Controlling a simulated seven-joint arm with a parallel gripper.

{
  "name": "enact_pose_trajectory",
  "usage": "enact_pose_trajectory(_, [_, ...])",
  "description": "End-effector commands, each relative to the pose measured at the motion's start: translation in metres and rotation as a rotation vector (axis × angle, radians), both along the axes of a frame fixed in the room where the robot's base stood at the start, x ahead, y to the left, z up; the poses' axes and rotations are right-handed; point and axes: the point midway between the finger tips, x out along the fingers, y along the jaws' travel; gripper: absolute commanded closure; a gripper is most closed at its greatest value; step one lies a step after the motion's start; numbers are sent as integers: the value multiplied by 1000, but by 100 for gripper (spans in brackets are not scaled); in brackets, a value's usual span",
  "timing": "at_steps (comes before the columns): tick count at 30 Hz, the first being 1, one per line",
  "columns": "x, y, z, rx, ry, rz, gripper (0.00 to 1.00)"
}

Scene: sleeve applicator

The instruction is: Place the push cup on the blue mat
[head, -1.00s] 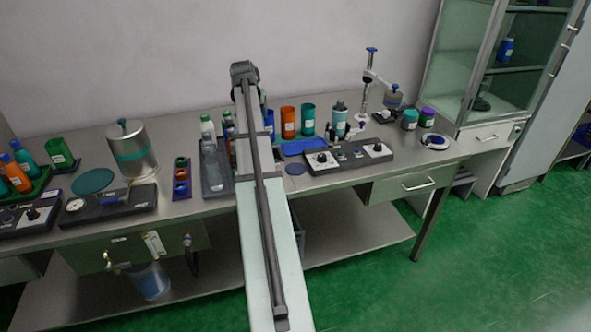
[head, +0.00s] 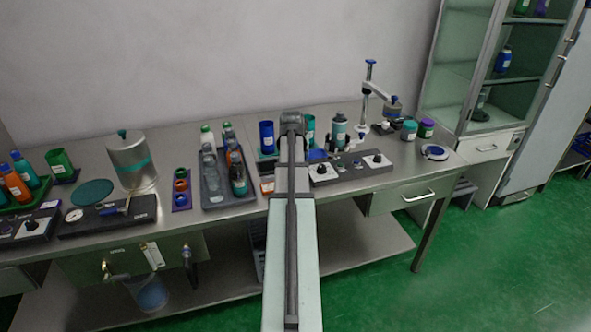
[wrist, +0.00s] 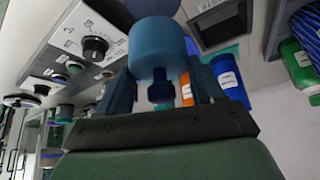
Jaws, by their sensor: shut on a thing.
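In the wrist view my gripper (wrist: 161,80) is shut on the push cup (wrist: 157,48), a teal-blue round cup with a narrow dark stem between the fingers. A round slate-blue mat (wrist: 150,5) shows partly behind the cup at the top edge; I cannot tell the gap between them. A flat bright-blue piece (head: 318,155) shows just right of my arm, partly covered.
A control box with knobs (head: 350,168) stands right of my arm. A grey tray of bottles (head: 215,197) and a blue cup (head: 266,137) stand to the left. A dispenser stand (head: 369,95) is at the back right. The bench's front edge is close.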

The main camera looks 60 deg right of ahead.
Motion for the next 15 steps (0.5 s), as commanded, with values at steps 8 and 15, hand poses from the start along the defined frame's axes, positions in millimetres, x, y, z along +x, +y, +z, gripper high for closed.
enact_pose_trajectory(8, [0,0,-27,1,0,0,66])
enact_pose_trajectory(15, [0,1,-49,2,1,0,66])
